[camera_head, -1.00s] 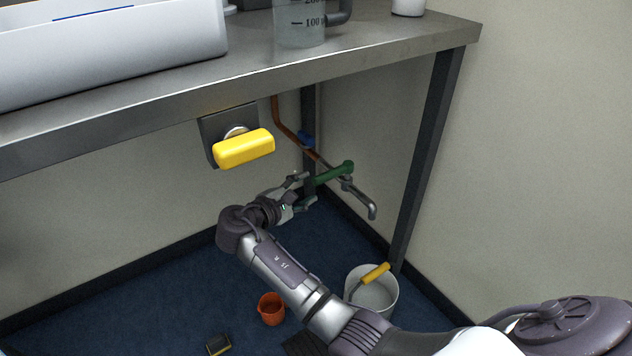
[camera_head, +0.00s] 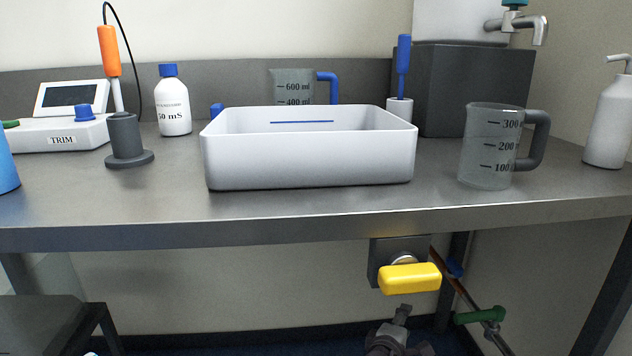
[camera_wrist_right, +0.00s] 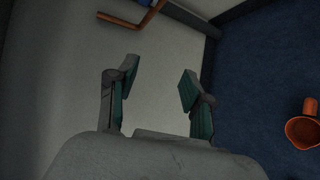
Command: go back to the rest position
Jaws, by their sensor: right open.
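My right gripper (camera_head: 402,316) shows at the bottom of the head view, below the bench and just under the yellow handle (camera_head: 410,278). In the right wrist view my right gripper (camera_wrist_right: 160,82) has its two fingers apart, with nothing between them but the pale wall behind. The green valve handle (camera_head: 480,316) is on the pipe to the right of the gripper, apart from it. The rest of my right arm is cut off by the lower picture edge. My left gripper is in neither view.
The metal bench (camera_head: 300,213) overhangs the gripper. On it stand a white tray (camera_head: 310,165), a measuring jug (camera_head: 487,150) and several lab items. A dark stool (camera_head: 45,322) is at lower left. An orange cup (camera_wrist_right: 303,132) is on the blue floor.

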